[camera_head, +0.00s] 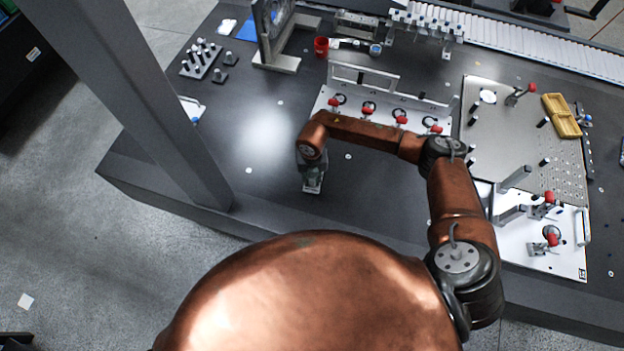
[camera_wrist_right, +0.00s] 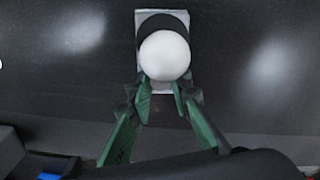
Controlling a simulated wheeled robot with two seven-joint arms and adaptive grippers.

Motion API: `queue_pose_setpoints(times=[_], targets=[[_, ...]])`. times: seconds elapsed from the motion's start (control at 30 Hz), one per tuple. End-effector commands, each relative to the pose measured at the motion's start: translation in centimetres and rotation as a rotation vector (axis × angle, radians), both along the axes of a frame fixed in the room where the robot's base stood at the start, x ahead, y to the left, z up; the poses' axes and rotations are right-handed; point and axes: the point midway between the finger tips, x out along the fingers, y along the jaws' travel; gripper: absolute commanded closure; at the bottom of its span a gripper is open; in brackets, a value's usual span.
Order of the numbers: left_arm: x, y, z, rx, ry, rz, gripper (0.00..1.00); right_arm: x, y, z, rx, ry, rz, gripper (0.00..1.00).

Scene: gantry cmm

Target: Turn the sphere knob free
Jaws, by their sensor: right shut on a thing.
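The sphere knob (camera_wrist_right: 164,54) is a smooth white ball in front of a dark round part on a pale rectangular plate (camera_wrist_right: 188,86). It shows at the top middle of the right wrist view. My right gripper (camera_wrist_right: 163,86) reaches it from below in that view, with one green-padded finger on each side of its lower part. The gripper is shut on the knob. In the head view my right gripper (camera_head: 313,178) points down at the small plate near the table's front; the knob is mostly hidden there. My left gripper is not in view.
The dark table (camera_head: 270,150) is clear around the knob. A white fixture plate (camera_head: 330,96) with several red-tipped clamps lies behind my right arm. A perforated metal plate (camera_head: 510,130) lies to the right. A grey column (camera_head: 150,105) stands at the left.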

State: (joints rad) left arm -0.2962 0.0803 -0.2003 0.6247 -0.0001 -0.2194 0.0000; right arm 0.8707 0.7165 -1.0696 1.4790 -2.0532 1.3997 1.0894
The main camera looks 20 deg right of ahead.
Motion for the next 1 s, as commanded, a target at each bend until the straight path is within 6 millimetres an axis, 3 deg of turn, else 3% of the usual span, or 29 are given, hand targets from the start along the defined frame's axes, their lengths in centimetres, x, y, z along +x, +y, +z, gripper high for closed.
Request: queue_pose_setpoints(times=[1.0], targets=[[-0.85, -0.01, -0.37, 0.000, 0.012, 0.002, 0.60, 0.07, 0.06, 0.10, 0.001, -0.002, 0.125, 1.00]])
